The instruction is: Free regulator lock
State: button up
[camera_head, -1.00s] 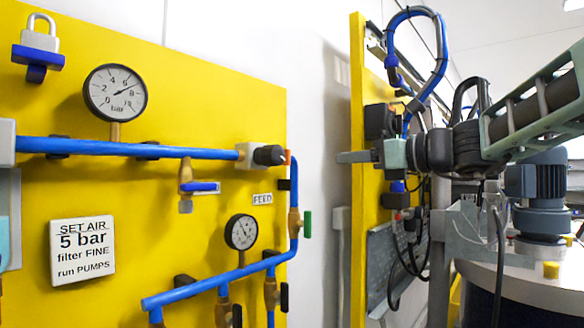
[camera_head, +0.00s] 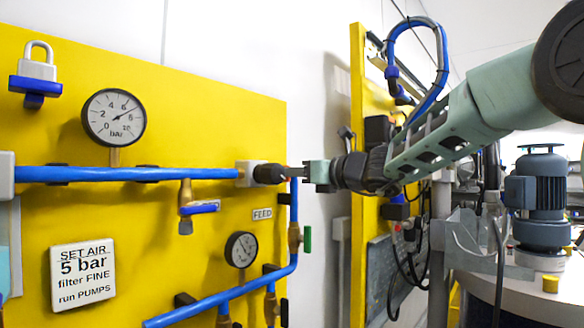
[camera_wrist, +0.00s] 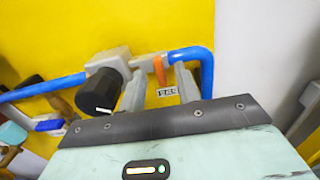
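The regulator (camera_head: 248,174) is a pale grey block with a black knob (camera_head: 268,173) at the right end of the upper blue pipe. The wrist view shows the black knob (camera_wrist: 100,92) left of my gripper. An orange tab (camera_wrist: 160,69), which seems to be the regulator lock, stands by the regulator's pale fitting. My gripper (camera_wrist: 160,86) is open, its two grey fingers on either side of the tab in the picture. I cannot tell whether they touch it. In the head view my gripper (camera_head: 300,172) is just right of the knob, and the tab is hidden.
A pressure gauge (camera_head: 113,117) and a padlock (camera_head: 38,62) are on the yellow panel. A sign (camera_head: 82,273) says set air 5 bar. A motor (camera_head: 540,195) stands on a drum at right.

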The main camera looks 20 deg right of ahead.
jog(key=shift+x, duration=0.9)
grip_shut()
jog(key=shift+f+b, duration=0.15)
jog(key=shift+b, duration=0.25)
jog(key=n+b, duration=0.9)
jog(key=b, duration=0.1)
jog(key=n+b, duration=0.8)
jog(key=b, duration=0.2)
jog(key=shift+s+a+f+n+b, duration=0.1)
jog(key=shift+a+f+n+b, duration=0.1)
jog(key=shift+n+b, duration=0.2)
jog(key=shift+r, duration=0.1)
